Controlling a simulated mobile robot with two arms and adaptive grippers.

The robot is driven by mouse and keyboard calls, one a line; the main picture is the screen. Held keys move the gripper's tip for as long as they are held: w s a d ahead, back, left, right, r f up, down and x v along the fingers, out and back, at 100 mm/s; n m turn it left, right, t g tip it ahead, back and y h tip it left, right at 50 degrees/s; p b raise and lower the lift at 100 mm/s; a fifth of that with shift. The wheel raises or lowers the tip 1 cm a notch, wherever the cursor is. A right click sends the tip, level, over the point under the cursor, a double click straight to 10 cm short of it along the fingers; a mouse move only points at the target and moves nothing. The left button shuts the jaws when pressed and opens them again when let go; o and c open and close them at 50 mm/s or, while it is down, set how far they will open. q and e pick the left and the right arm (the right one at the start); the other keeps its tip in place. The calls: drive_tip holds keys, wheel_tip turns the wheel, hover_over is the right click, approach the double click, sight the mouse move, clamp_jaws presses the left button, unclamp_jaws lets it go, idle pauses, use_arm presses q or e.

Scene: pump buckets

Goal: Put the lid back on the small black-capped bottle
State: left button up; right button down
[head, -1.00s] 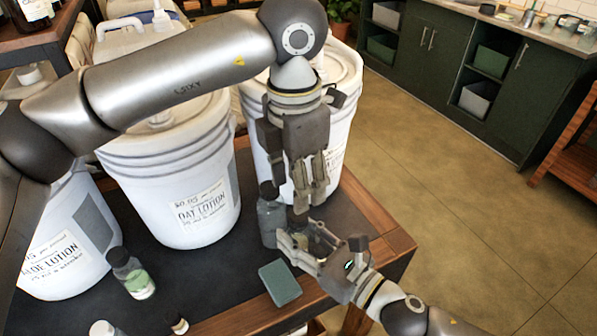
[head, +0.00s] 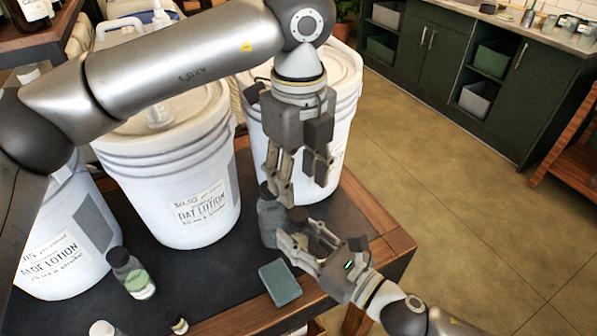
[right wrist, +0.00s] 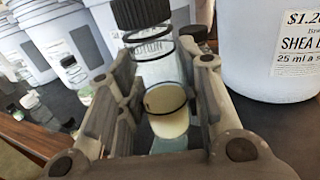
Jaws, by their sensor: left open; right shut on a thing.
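My right gripper (head: 298,238) is shut on a small clear glass bottle with pale beige contents (right wrist: 168,124). My left gripper (head: 290,190) is open, pointing down above the right gripper, beside the taller bottle. I cannot make out a loose lid.
White lotion buckets (head: 165,170) line the back of the dark tabletop (head: 205,275). A teal block (head: 280,283) lies left of my right gripper. A green-filled bottle (head: 131,274) and smaller bottles stand at the left front. The wooden edge (head: 385,235) is close on the right.

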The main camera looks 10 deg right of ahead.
sight(298, 214)
use_arm(q)
drive_tip(key=shift+r+n, duration=0.1)
drive_tip(key=shift+n, duration=1.1)
drive_tip(key=shift+f, duration=4.05)
drive_tip(key=shift+c, duration=0.4)
